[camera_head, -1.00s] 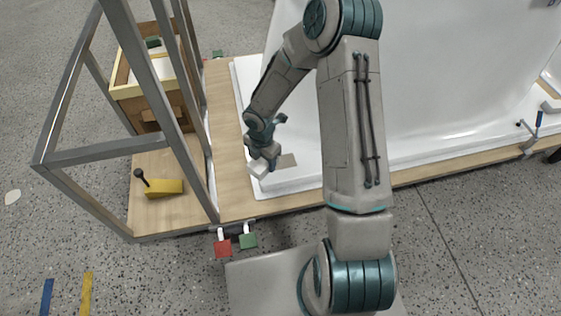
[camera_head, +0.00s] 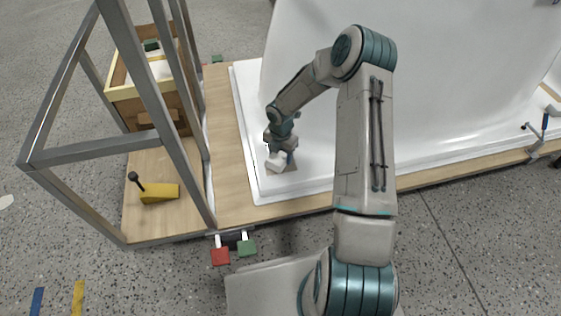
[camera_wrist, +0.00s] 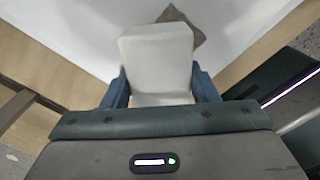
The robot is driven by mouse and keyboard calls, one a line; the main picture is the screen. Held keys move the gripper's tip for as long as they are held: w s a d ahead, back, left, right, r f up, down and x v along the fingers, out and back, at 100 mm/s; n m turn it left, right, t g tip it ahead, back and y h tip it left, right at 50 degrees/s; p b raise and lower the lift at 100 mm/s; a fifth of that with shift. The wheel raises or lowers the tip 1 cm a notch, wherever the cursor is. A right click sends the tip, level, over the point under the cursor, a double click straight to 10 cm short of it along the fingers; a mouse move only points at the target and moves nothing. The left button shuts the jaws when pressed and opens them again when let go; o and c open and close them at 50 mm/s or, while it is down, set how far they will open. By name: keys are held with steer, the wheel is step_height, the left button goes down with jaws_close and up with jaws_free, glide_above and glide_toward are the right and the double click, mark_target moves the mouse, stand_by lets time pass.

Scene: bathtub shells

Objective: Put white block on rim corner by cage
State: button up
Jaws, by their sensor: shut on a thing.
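The white block (camera_wrist: 157,62) is held between the blue fingers of my gripper (camera_wrist: 160,90) in the wrist view. In the head view the white block (camera_head: 276,162) shows at the end of my gripper (camera_head: 281,152), over the near left corner of the white bathtub shell. The rim corner (camera_head: 262,192) lies below and to the left of the block. A brown patch (camera_wrist: 181,22) lies on the white surface beyond the block. I cannot tell whether the block touches the rim. The grey metal cage (camera_head: 180,130) stands to the left of this corner.
A wooden board (camera_head: 232,165) runs between the cage and the shell. Red (camera_head: 221,256) and green (camera_head: 247,248) pads sit at the front edge. A blue-handled clamp (camera_head: 540,130) is at the far right.

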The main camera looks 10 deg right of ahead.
mark_target(281, 160)
steer(key=shift+f+b, duration=0.6)
steer(key=shift+f, duration=1)
steer(key=shift+f, duration=0.2)
steer(key=o, duration=0.9)
